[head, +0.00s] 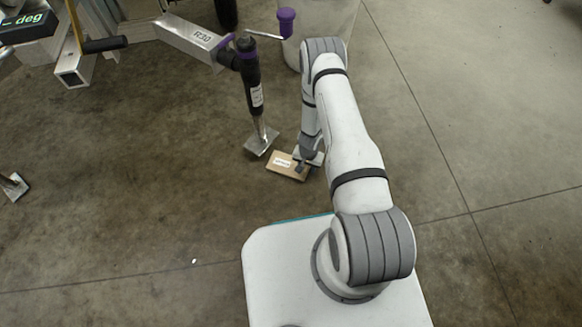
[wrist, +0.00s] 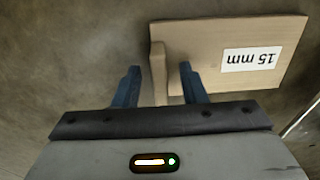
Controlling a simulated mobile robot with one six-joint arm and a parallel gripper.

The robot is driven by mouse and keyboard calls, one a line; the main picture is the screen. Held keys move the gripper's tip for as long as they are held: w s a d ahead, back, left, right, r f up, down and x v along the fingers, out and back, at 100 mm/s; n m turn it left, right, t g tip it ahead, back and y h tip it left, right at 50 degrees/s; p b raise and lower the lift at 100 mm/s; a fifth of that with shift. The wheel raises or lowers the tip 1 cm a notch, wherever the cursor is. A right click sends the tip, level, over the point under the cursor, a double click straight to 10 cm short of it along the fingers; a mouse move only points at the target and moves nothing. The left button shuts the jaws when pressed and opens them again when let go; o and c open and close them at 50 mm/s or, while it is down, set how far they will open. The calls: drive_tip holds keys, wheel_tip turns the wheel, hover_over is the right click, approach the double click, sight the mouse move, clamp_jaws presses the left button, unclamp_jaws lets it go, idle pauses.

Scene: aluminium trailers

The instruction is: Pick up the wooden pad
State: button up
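The wooden pad (head: 277,168) lies flat on the concrete floor beside the foot of a trailer jack. In the wrist view the pad (wrist: 208,72) is a tan board with a white label reading "15 mm" upside down. A raised wooden rib (wrist: 158,72) runs along its left edge. My gripper (wrist: 160,76) is open, with one blue finger on each side of the rib and a visible gap on both sides. In the head view my gripper (head: 302,162) is low over the pad's right end and hides part of it.
The jack's metal foot (head: 261,141) stands just behind and left of the pad. The trailer's R30 beam (head: 190,38) extends above at the upper left. A pale bin (head: 335,22) with a purple-topped crank handle (head: 287,22) before it stands behind. Floor is clear at front left.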

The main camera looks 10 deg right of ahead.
clamp_jaws()
idle(0.6)
